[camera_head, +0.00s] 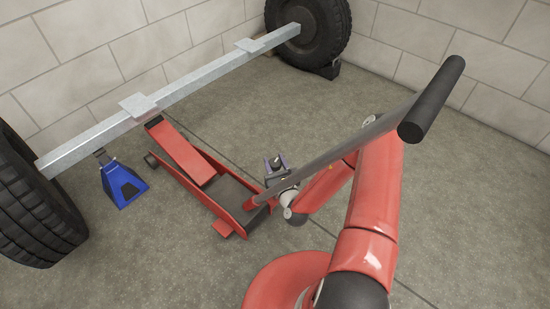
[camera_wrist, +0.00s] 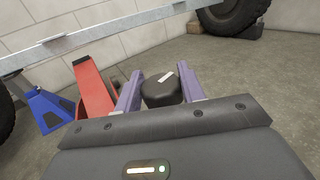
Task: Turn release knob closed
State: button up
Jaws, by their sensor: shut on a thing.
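The release knob (camera_wrist: 162,92) is a dark, rounded cap with a white pointer mark on top, in the middle of the wrist view. My gripper (camera_wrist: 160,86) has its purple fingers on either side of the knob and is shut on it. In the head view my gripper (camera_head: 277,169) is low beside the rear of the red floor jack (camera_head: 188,155), partly behind the jack's long handle (camera_head: 345,140). The jack's red arm also shows in the wrist view (camera_wrist: 92,88), left of the fingers. The knob's lower part and its base are hidden.
The grey axle beam (camera_head: 190,90) runs above the jack's front between a near tire (camera_head: 35,215) and a far tire (camera_head: 310,30). A blue jack stand (camera_head: 122,184) stands under the beam. The handle with its black grip (camera_head: 432,98) slants over my arm. Concrete floor is open at right.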

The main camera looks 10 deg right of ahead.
jog(key=shift+m+h+p, duration=0.45)
jog(key=shift+m+h, duration=0.05)
jog(key=shift+h, duration=0.6)
jog(key=o, duration=0.9)
jog(key=shift+o, duration=0.2)
jog(key=shift+f, duration=0.1)
